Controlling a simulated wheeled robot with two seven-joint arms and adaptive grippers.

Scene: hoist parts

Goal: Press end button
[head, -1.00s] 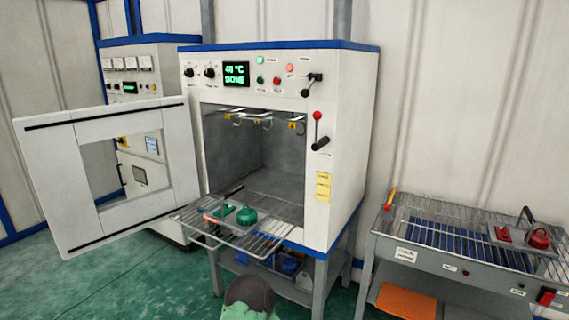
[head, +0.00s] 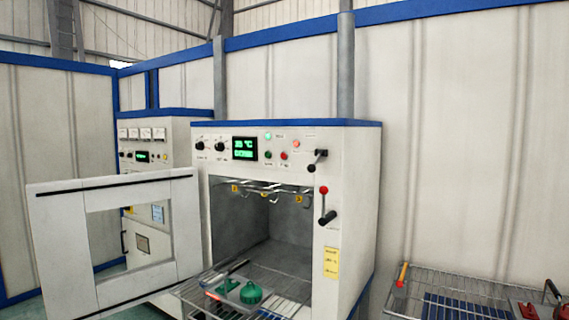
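The white oven (head: 345,180) with blue trim stands in the middle of the head view, its door (head: 65,240) swung open to the left. Its panel carries a green display (head: 244,148), two black knobs, a green button (head: 268,155) and a red button (head: 284,156), with a green lamp (head: 268,136) and a red lamp (head: 297,143) above. The button labels are too small to read, so I cannot tell which one is the end button. A red-knobbed lever (head: 323,191) sits at the right. Neither of my grippers is in view.
A wire rack (head: 290,292) extends from the oven's chamber with a green hoist part (head: 251,293) on it. Hooks hang inside. A wire-topped bench (head: 470,281) with red parts stands at the right. A second cabinet (head: 180,130) stands behind at left.

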